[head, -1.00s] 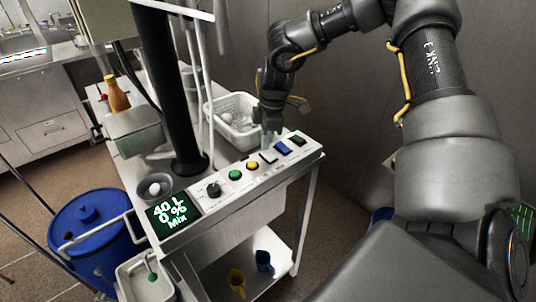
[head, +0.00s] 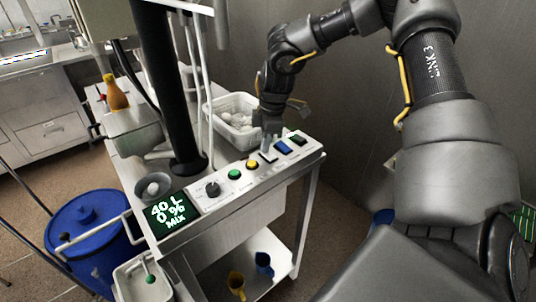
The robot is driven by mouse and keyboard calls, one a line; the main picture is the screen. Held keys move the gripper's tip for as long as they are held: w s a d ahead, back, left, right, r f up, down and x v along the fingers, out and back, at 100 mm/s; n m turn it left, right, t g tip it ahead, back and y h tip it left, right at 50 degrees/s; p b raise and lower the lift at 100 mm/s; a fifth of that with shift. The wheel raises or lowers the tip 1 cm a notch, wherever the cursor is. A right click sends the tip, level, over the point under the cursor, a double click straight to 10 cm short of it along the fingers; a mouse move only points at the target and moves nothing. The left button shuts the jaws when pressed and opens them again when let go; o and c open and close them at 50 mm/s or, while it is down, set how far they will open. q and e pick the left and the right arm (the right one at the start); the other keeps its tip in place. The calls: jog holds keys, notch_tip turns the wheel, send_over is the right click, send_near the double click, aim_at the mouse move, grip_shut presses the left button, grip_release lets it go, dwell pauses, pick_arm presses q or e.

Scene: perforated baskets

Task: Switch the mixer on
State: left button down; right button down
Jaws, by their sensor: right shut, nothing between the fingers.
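The mixer's control panel (head: 221,199) runs along the front edge of the cart. Its display (head: 172,215) reads "40 L 0 % Mix". To the right of it are a black knob (head: 213,189), a green button (head: 234,174), a yellow button (head: 252,164), a white switch (head: 268,157), a blue switch (head: 283,147) and a dark green switch (head: 298,139). My right gripper (head: 268,145) is shut and empty, pointing down at the white switch. Whether its tips touch the switch I cannot tell. My left gripper is out of view.
A white perforated basket (head: 233,133) with pale round items stands just behind my right gripper. A black column (head: 178,100) rises from the cart. An orange bottle (head: 116,92) stands at the back left. A blue drum (head: 95,240) is on the floor at left.

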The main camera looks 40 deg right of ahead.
notch_tip(320, 180, up, 7)
jog(key=p, duration=0.2)
jog(key=shift+p, duration=0.3)
dwell(0.4)
jog(key=shift+f, duration=0.1)
dwell(0.4)
